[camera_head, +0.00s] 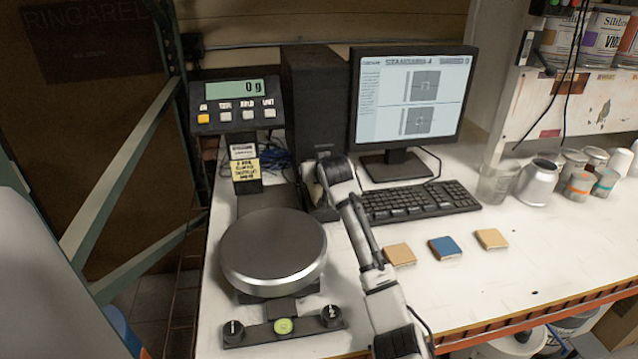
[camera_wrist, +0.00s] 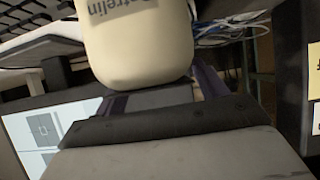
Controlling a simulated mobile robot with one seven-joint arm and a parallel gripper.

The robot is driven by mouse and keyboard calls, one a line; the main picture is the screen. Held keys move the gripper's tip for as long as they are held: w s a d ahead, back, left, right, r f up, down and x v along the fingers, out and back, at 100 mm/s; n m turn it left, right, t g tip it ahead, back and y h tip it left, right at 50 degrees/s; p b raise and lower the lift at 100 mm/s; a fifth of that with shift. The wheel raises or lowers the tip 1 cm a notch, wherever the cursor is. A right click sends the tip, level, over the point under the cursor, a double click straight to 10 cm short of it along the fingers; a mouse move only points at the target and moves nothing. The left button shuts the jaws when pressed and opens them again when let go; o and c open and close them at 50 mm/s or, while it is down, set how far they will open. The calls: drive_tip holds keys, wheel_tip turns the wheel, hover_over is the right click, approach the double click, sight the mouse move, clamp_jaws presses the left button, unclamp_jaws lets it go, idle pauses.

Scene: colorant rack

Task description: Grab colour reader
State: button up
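A cream, rounded device with dark lettering ending in "trelin", apparently the colour reader (camera_wrist: 138,45), fills the upper middle of the wrist view. My gripper (camera_wrist: 160,92) has its two dark purple fingers apart, one on each side below the device's lower end. The device hides the fingertips, and I see no clear grip on it. In the head view my gripper end is by the foot of the black computer tower, between the scale and the keyboard. My own wrist largely hides the fingers there, and I cannot make out the device clearly.
The round scale (camera_head: 273,248) stands left of my arm, with its display (camera_head: 236,108) behind. The black tower (camera_head: 316,100), monitor (camera_head: 412,98) and keyboard (camera_head: 418,201) are close by. Three small sample blocks (camera_head: 445,247) lie on the right, with bare tabletop (camera_head: 555,255) beyond. Cables hang behind.

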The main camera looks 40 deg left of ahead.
drive_tip(key=c, duration=1.2)
drive_tip(key=shift+r, duration=0.1)
drive_tip(key=shift+c, duration=0.3)
drive_tip(key=shift+r, duration=0.1)
